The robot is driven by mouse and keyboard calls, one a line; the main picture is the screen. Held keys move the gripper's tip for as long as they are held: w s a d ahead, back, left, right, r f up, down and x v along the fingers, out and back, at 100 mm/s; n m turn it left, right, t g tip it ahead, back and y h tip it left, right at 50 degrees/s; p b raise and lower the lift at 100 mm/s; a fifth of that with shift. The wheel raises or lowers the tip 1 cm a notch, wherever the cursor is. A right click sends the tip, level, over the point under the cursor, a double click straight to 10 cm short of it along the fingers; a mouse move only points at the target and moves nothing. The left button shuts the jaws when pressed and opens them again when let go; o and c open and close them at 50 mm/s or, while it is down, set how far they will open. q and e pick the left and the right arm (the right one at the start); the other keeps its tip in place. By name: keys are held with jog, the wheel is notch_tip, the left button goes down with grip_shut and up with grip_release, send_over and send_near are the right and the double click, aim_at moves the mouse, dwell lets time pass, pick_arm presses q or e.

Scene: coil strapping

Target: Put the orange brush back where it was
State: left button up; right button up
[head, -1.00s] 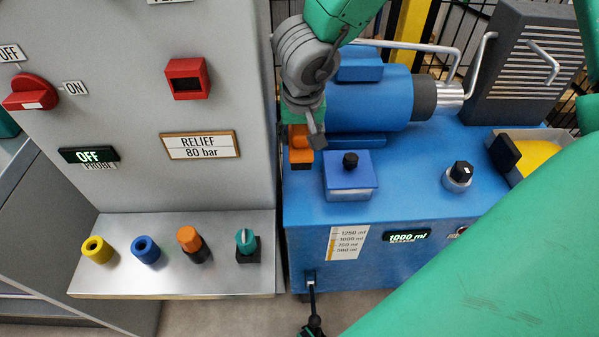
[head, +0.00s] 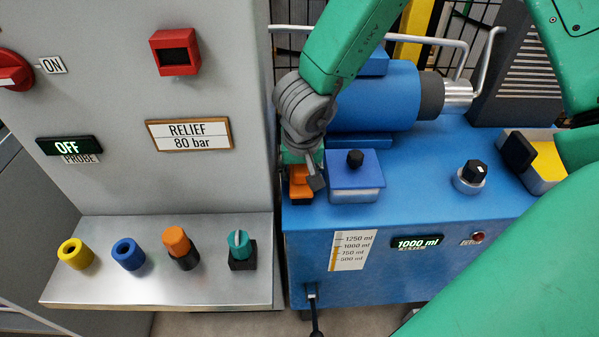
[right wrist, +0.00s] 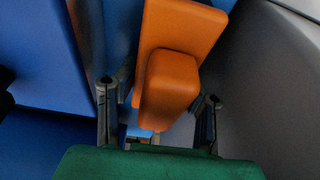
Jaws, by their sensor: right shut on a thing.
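The orange brush (head: 300,188) is a block with a smaller raised grip, over the left edge of the blue power unit, just left of the blue square box. My right gripper (head: 311,172) is shut on the brush from above and partly hides it. In the right wrist view the brush (right wrist: 180,50) lies between the two dark fingers (right wrist: 158,105). I cannot tell whether its underside touches the unit's top. My left gripper is not in view.
The blue power unit (head: 380,265) carries the blue box (head: 355,170), a black knob (head: 473,174) and a yellow-topped tray (head: 545,165). At the left, a grey panel's shelf (head: 200,290) holds yellow, blue, orange and teal parts. A narrow gap separates panel and unit.

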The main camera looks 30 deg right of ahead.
jog(key=o, duration=0.8)
jog(key=p+v, duration=0.6)
jog(key=v, duration=0.6)
jog(key=shift+s, duration=0.1)
